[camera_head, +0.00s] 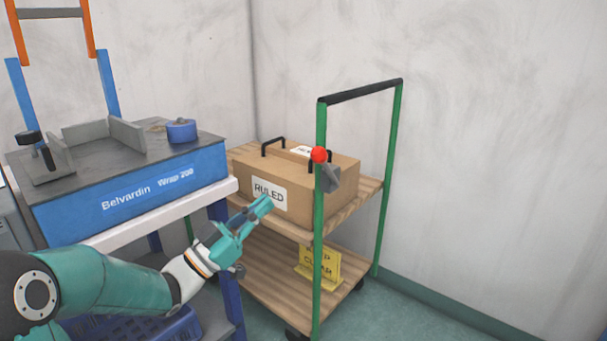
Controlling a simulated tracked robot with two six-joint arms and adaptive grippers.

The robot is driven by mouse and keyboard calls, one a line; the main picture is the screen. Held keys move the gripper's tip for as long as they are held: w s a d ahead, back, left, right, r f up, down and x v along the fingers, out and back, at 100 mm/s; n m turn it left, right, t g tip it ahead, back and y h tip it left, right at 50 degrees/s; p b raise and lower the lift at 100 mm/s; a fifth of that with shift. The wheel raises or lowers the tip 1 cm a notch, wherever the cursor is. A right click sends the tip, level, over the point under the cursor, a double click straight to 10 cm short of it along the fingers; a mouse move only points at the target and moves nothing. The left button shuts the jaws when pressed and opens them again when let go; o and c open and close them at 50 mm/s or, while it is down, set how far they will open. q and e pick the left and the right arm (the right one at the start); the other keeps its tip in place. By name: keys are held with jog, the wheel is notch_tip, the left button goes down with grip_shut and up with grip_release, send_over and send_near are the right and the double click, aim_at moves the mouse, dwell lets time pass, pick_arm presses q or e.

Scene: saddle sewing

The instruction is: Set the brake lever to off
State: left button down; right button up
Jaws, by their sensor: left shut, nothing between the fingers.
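The brake lever (319,155) shows as a round red knob at the near green post of the trolley. A grey bracket (329,178) sits just below it on the post. The lever's arm is mostly hidden behind the knob, so I cannot tell its setting. My left gripper (264,204) is shut and empty. It appears to the left of and below the knob, apart from it, in front of the carton's label in the picture. My right gripper is not in view.
The trolley (376,190) has wooden shelves and a black push bar. A cardboard box (325,178) marked RULED is on its upper shelf, a yellow sign (319,265) below. A blue Belvardin machine (140,190) stands left on a bench. Bare wall and floor lie right.

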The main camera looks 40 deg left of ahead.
aim_at(312, 156)
pick_arm(q)
jog(key=x, duration=1.1)
jog(key=shift+w+b, duration=0.2)
jog(key=shift+b, duration=0.1)
jog(key=shift+r, duration=0.1)
jog(key=r+g+p, duration=0.1)
jog(key=p, duration=0.1)
jog(key=w+r+p, duration=0.1)
jog(key=p, duration=0.2)
jog(key=shift+w+r+n+g+y+p, duration=0.2)
jog(key=shift+r+n+g+y+p, duration=0.1)
jog(key=shift+r+g+y+p, duration=0.1)
jog(key=shift+w+f+p, duration=0.1)
jog(key=shift+w+p, duration=0.1)
jog(key=shift+p, duration=0.2)
jog(key=shift+f+g, duration=0.15)
jog(key=shift+g, duration=0.15)
jog(key=shift+f, duration=0.15)
